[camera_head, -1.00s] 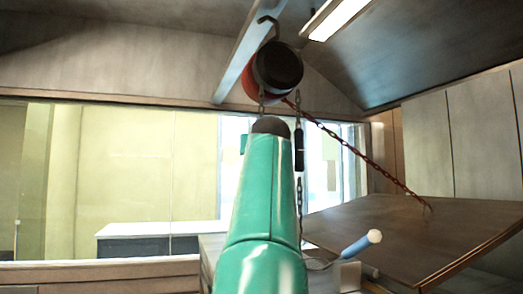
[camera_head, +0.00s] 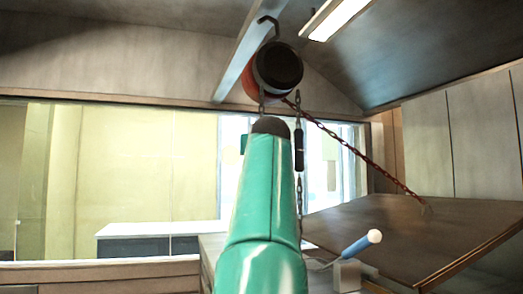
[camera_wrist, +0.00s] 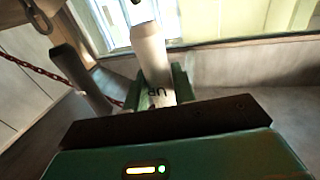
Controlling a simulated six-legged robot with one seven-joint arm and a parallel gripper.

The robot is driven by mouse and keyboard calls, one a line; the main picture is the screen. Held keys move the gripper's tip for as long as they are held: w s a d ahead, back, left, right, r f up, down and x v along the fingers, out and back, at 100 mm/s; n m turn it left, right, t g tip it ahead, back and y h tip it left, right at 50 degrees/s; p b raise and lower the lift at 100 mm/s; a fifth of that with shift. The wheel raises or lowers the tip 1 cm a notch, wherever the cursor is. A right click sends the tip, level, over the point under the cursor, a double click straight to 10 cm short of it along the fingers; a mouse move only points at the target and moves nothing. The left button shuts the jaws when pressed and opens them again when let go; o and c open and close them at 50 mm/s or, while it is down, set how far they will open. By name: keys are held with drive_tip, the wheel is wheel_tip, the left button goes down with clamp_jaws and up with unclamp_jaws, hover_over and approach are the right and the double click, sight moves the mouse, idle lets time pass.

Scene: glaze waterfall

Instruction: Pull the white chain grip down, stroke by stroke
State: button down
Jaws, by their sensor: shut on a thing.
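The white chain grip (camera_wrist: 152,60) is a pale cylinder with dark lettering near its lower end in the wrist view. My gripper (camera_wrist: 159,92) is shut on it, with green fingers on both sides. In the head view my green arm hides the white grip and most of the gripper. A black chain grip (camera_head: 299,149) hangs on a dark chain just right of my arm; a dark grip also shows in the wrist view (camera_wrist: 82,78), left of the white one. The hoist (camera_head: 277,68), red and black, hangs by a hook from a beam above.
A red chain (camera_head: 360,154) runs from the hoist down right to a hook on a tilted brown panel (camera_head: 400,230). A window (camera_head: 150,180) spans the back wall.

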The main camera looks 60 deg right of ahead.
idle(0.3)
wheel_tip(320, 180, down, 18)
drive_tip(key=shift+r, duration=0.2)
idle(1.2)
drive_tip(key=shift+w, duration=0.1)
wheel_tip(320, 180, up, 17)
drive_tip(key=shift+d+r, duration=0.1)
drive_tip(key=shift+r, duration=0.05)
idle(0.6)
